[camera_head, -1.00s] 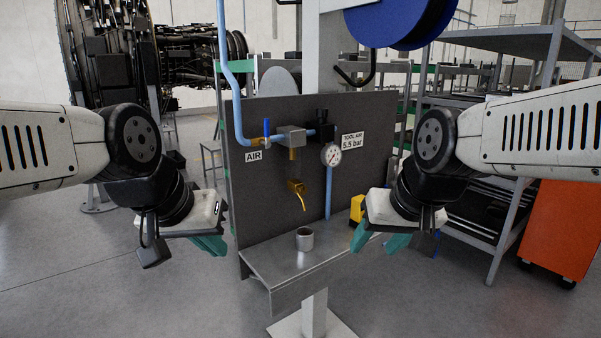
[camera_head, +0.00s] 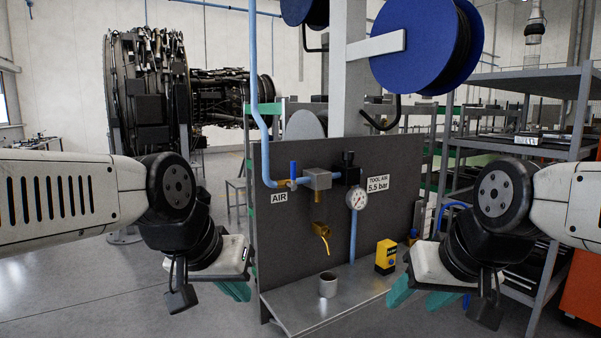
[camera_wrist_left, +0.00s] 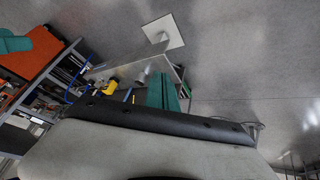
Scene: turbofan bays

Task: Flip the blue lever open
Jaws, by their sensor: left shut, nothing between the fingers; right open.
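The blue lever (camera_head: 293,170) is small and stands upright on the pipe fitting above the AIR label, on the dark panel (camera_head: 385,222). My left gripper (camera_head: 238,290) is shut and empty, left of the panel and lower than the lever, apart from it. Its teal fingers also show in the left wrist view (camera_wrist_left: 162,92). My right gripper (camera_head: 418,294) is open and empty, at the right end of the metal shelf. The lever cannot be made out in the left wrist view.
A grey cup (camera_head: 327,284) and a yellow device (camera_head: 386,257) stand on the metal shelf (camera_head: 300,312) below the panel. A gauge (camera_head: 355,199) and yellow nozzle (camera_head: 321,236) are right of the lever. A blue reel (camera_head: 420,50) hangs above. A grey rack (camera_head: 565,150) stands at right.

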